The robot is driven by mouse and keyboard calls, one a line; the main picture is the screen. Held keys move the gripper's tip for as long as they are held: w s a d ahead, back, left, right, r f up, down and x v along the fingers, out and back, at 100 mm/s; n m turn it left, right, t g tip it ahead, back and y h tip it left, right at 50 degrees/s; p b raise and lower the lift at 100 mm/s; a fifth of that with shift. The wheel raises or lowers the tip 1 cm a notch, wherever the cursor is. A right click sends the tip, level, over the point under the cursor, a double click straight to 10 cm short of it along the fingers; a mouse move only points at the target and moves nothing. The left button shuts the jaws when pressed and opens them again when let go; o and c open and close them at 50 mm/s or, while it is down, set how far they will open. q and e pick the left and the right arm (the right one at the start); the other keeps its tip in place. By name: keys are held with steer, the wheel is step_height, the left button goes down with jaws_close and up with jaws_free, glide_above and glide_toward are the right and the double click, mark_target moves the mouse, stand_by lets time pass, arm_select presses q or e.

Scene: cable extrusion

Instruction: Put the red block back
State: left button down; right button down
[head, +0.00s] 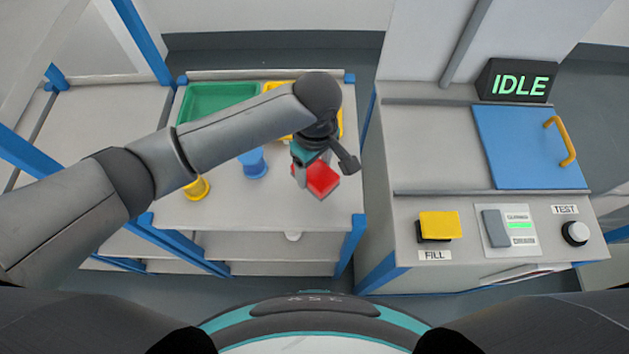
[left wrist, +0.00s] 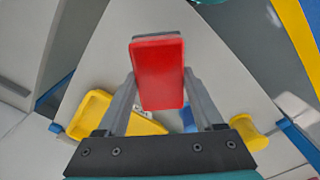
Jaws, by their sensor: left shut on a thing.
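The red block (head: 322,178) is over the right part of the table in the head view. My left gripper (head: 312,178) is shut on it. In the left wrist view the red block (left wrist: 159,73) sits between the two fingers of my left gripper (left wrist: 160,92), with a dark part showing at its far end. Whether the block touches the tabletop I cannot tell. My right gripper does not show in either view.
The table (head: 250,205) carries a green tray (head: 190,103), a yellow tray partly hidden behind my arm, a blue piece (head: 254,164) and a yellow piece (head: 197,188). Right of it stands a machine with a blue lid (head: 525,150), a yellow FILL button (head: 438,225) and an IDLE display (head: 518,82).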

mark_target(316, 171)
arm_select(q)
step_height(316, 171, down, 5)
steer(key=shift+f+b, duration=0.2)
steer(key=shift+b, duration=0.45)
jaws_free()
step_height(316, 171, up, 12)
steer(key=p, duration=0.3)
steer(key=shift+s+d+r, duration=0.1)
steer(key=shift+d, duration=0.05)
stand_by(0.3)
